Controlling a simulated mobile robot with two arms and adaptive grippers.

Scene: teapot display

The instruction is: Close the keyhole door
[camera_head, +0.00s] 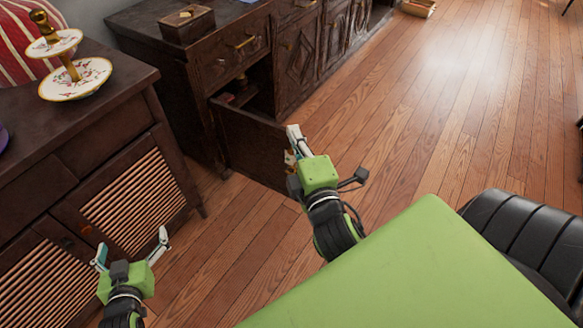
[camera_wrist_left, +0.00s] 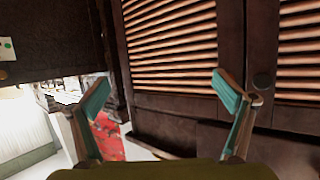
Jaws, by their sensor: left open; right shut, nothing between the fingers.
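The keyhole door (camera_head: 246,150) is a dark wooden panel that stands swung open from the dark cabinet (camera_head: 222,72), at the upper middle of the head view. A small brass-coloured piece shows near its free edge, partly hidden by my right gripper. My right gripper (camera_head: 294,140) is shut and empty at that free edge; I cannot tell whether it touches the door. My left gripper (camera_head: 131,248) is open and empty at the lower left, before the slatted cabinet. In the left wrist view its two fingers (camera_wrist_left: 163,96) stand apart with slatted doors beyond.
The slatted cabinet (camera_head: 92,120) at left carries a tiered plate stand (camera_head: 87,80). A small wooden box (camera_head: 187,23) sits on the dark cabinet. The open compartment (camera_head: 247,92) holds dark items. Wooden floor (camera_head: 430,100) is clear to the right.

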